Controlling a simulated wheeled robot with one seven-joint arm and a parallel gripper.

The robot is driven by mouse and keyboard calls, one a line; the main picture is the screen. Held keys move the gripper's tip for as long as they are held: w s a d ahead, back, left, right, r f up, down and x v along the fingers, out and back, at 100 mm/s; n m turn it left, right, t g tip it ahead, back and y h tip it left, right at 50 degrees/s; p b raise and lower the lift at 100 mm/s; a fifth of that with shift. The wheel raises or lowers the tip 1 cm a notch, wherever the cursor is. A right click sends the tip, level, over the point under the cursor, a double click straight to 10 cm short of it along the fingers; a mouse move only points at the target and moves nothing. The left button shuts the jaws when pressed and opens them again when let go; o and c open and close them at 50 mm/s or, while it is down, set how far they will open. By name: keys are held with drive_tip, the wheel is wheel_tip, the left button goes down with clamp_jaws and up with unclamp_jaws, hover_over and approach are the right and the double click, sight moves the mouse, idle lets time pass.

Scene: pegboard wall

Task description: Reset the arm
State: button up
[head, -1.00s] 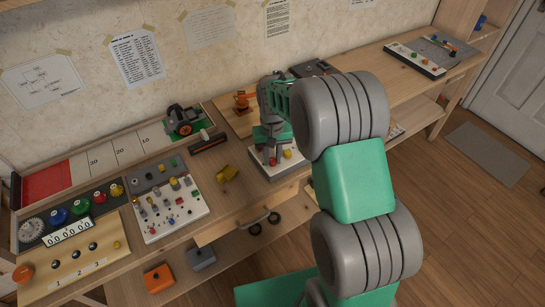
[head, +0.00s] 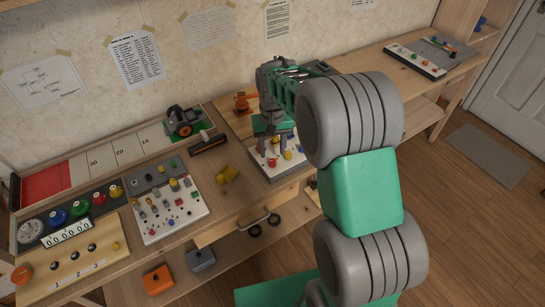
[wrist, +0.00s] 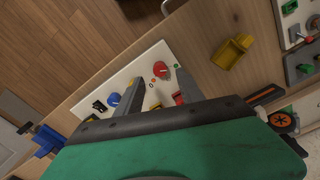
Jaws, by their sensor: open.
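My gripper (wrist: 158,76) is open and empty in the wrist view. Its two grey fingers stand apart over a white panel (wrist: 150,58) with a red knob (wrist: 162,69) and a blue knob (wrist: 114,99). The red knob shows between the fingertips but is not held. In the head view my arm reaches over the bench and the gripper (head: 270,142) hangs above that panel, which shows in part below it (head: 262,174). My arm hides the panel's right side.
A panel of switches (head: 152,228) lies left on the wooden bench, with a yellow piece (head: 228,175) between the panels. An orange and black wheeled thing (head: 183,121) stands behind. Another panel (head: 417,60) lies far right.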

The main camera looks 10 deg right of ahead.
drive_tip(key=shift+r, duration=1.6)
drive_tip(key=shift+w, duration=0.35)
drive_tip(key=s+f+g, duration=0.1)
drive_tip(key=s+f, duration=0.4)
drive_tip(key=s, duration=0.9)
drive_tip(key=s+r+n+t, duration=0.1)
drive_tip(key=s+r+t, duration=0.1)
drive_tip(key=s+r, duration=0.45)
wheel_tip(320, 180, up, 4)
drive_tip(key=shift+s+a+r+t, duration=0.1)
drive_tip(key=shift+r+t, duration=0.05)
drive_tip(key=shift+t, duration=0.45)
drive_tip(key=shift+s+r+t, duration=0.1)
drive_tip(key=shift+t, duration=0.5)
